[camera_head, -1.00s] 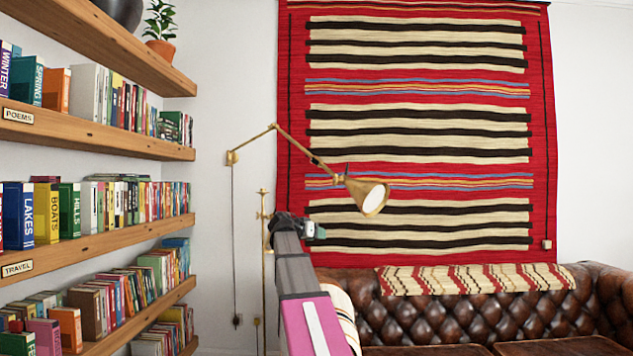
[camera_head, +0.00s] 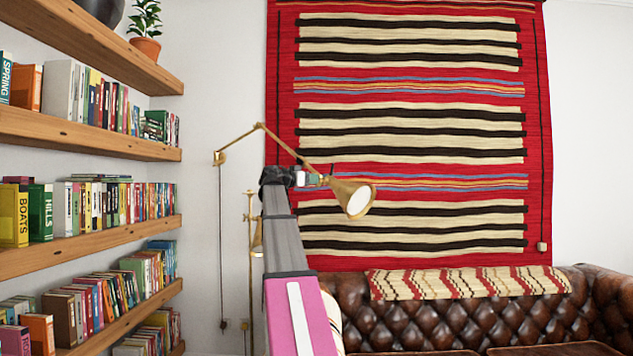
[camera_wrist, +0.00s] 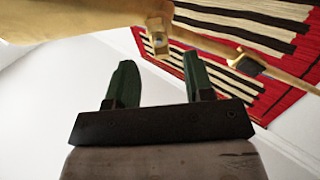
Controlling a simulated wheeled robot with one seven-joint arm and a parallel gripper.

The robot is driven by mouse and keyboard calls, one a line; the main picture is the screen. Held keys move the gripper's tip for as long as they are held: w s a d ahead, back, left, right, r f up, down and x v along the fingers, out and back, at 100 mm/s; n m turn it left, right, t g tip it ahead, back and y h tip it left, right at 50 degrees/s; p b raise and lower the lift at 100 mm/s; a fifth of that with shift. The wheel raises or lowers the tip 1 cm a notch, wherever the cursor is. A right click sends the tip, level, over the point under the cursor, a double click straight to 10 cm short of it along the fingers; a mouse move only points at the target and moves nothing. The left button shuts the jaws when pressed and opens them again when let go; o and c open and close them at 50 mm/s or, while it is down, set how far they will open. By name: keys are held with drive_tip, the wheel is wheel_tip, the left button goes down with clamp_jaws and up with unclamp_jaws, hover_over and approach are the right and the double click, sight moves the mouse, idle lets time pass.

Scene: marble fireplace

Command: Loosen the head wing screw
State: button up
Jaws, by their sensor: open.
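A brass lamp with a jointed arm hangs from the wall, and its cone-shaped head (camera_head: 352,196) faces down and right. My gripper (camera_head: 312,180) is beside the head's neck and covers much of the joint there. In the wrist view my gripper (camera_wrist: 158,68) is open, with two green fingers apart and nothing between them. A brass fitting (camera_wrist: 156,38), which may be the head joint with its wing screw, shows just beyond the gap between the fingertips. The brass head (camera_wrist: 100,15) fills the top left. I cannot tell whether a finger touches the fitting.
The lamp's arm (camera_wrist: 215,45) runs across the upper right of the wrist view, with a dark knob (camera_wrist: 246,64) on it. A striped red rug (camera_head: 410,130) hangs behind. Bookshelves (camera_head: 90,140) stand at left, and a leather sofa (camera_head: 450,310) is below.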

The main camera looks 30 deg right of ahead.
sight(320, 181)
drive_tip(key=x, duration=0.4)
drive_tip(key=shift+w+d, duration=0.1)
drive_tip(key=shift+d, duration=0.25)
clamp_jaws()
